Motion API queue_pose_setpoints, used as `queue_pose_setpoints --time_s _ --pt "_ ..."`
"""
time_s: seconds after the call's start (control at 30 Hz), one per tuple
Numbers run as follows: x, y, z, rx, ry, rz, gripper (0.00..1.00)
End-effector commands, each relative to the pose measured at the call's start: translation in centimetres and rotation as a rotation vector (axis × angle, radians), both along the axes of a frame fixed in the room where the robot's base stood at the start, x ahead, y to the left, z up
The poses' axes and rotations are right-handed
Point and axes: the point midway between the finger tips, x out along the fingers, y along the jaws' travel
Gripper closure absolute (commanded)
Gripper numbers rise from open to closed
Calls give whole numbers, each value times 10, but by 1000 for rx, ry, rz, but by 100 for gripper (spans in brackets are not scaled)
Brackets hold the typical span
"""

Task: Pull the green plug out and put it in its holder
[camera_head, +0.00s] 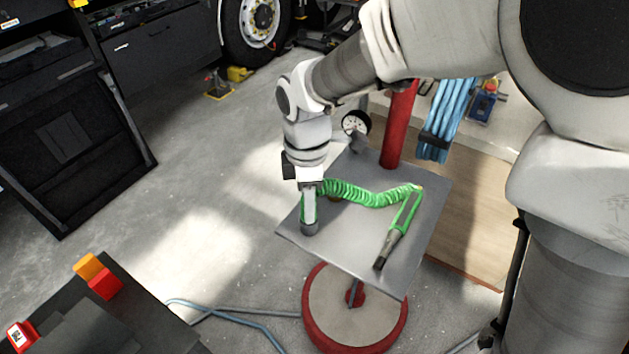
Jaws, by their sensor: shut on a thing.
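My gripper (309,213) points down over the left part of a grey tilted-looking plate (345,235). It is shut on the green plug (303,207), which shows only as a thin green edge beside the fingers. A dark grey round piece (310,229) sits right below the fingertips; I cannot tell whether the plug is still in it. A coiled green hose (365,197) runs from beside my gripper to the right across the plate. A green-handled tool with a dark tip (400,230) lies at the plate's right. I cannot make out the holder for certain.
A red post (400,125) rises behind the plate, with a round gauge (356,123) and hanging blue hoses (447,118) nearby. A red-rimmed round base (355,310) stands below. A dark bench with orange and red blocks (98,275) is at lower left. The floor between is mostly clear.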

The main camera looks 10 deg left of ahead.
Motion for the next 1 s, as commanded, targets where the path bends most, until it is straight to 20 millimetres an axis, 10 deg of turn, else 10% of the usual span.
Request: queue_pose_setpoints --time_s 0.4,0.43,0.6,1.0 --pt "0 0 -5 0 0 0 100" --pt "0 0 -5 0 0 0 58" --pt "0 0 -5 0 0 0 27" --pt "1 0 1 2 -2 -1 26"
